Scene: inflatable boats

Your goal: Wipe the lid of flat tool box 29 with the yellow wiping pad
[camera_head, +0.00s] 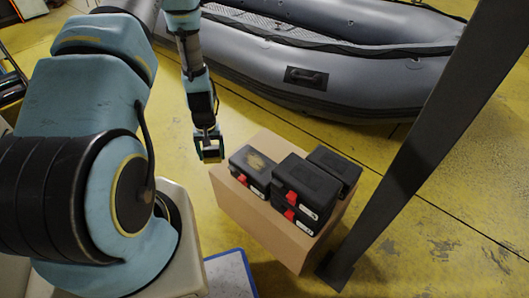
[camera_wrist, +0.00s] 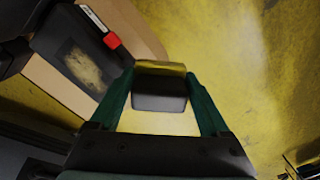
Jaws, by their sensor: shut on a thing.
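My gripper (camera_head: 209,151) is shut on the wiping pad (camera_wrist: 160,98), which shows a dark grey body and a yellow strip along one edge. It hangs just left of a cardboard box, apart from the tool boxes. A black flat tool box (camera_head: 246,171) with a red latch lies on the left of the cardboard box top, its lid bearing a tan smudge. The smudged box (camera_wrist: 62,42) also shows at upper left in the wrist view, left of the pad. Its label is too small to read, so I cannot confirm number 29.
On the cardboard box (camera_head: 250,217), two stacked black tool boxes (camera_head: 306,180) stand right of the smudged one, with another black box (camera_head: 337,166) behind. A dark slanted post (camera_head: 430,140) rises at right. A grey inflatable boat (camera_head: 350,88) lies behind. Yellow floor is clear between.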

